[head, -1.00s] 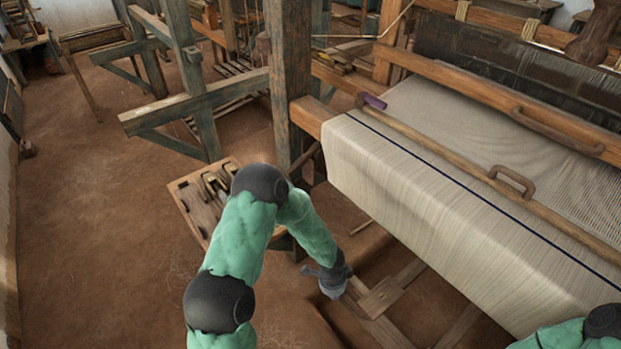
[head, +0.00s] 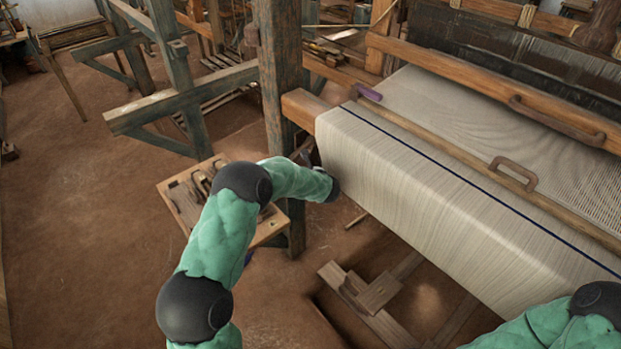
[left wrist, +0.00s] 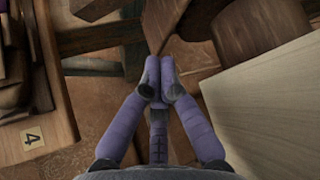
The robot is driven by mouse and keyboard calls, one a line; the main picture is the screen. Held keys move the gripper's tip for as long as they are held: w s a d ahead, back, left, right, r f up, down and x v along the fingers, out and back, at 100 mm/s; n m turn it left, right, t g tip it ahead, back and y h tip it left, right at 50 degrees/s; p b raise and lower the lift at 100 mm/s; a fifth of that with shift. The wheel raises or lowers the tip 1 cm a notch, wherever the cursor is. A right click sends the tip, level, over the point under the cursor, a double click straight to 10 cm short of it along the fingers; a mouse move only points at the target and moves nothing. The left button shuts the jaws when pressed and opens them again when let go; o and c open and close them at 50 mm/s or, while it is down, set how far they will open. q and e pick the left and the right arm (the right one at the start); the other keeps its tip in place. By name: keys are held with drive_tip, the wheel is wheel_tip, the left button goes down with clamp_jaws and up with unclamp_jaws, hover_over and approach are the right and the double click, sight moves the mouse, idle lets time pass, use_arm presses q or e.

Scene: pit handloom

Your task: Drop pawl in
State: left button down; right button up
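My left gripper (left wrist: 160,82) has its purple fingers together at the tips, with nothing visible between them. In the head view my left wrist is beside the left end of the cloth roll (head: 385,180), and the gripper itself is hidden there. In the left wrist view the pale cloth roll (left wrist: 270,120) is to the right of the fingers, and a dark brown round wooden part (left wrist: 240,30) is beyond them. I cannot pick out a pawl in either view. My right arm shows at the lower right of the head view, but its gripper is out of frame.
Treadle boards (head: 378,292) lie below the cloth. The earth floor at left is clear.

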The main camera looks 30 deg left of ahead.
sight(291, 158)
use_arm(q)
drive_tip(key=a, duration=0.1)
drive_tip(key=w+a+b, duration=0.1)
drive_tip(key=a, duration=0.1)
drive_tip(key=w+a, duration=0.1)
drive_tip(key=a, duration=0.1)
drive_tip(key=shift+a+b, duration=0.1)
drive_tip(key=shift+b, duration=0.3)
drive_tip(key=r+p, duration=0.1)
drive_tip(key=p, duration=0.2)
drive_tip(key=s+r+m+g+p, duration=0.1)
drive_tip(key=r+p, duration=0.1)
drive_tip(key=p, duration=0.1)
drive_tip(key=s+a+r+g+p, duration=0.1)
drive_tip(key=p, duration=0.2)
drive_tip(key=shift+s+r+y+p, duration=0.2)
drive_tip(key=shift+r+y+p, duration=0.1)
drive_tip(key=shift+r+p, duration=0.05)
drive_tip(key=shift+s+a+r+m+g+p, duration=0.1)
drive_tip(key=shift+r+m+g+p, duration=0.1)
drive_tip(key=shift+m+g+p, duration=0.15)
drive_tip(key=shift+s+a+r, duration=0.1)
drive_tip(key=shift+s+r, duration=0.1)
drive_tip(key=shift+r, duration=0.25)
drive_tip(key=shift+s+r, duration=0.2)
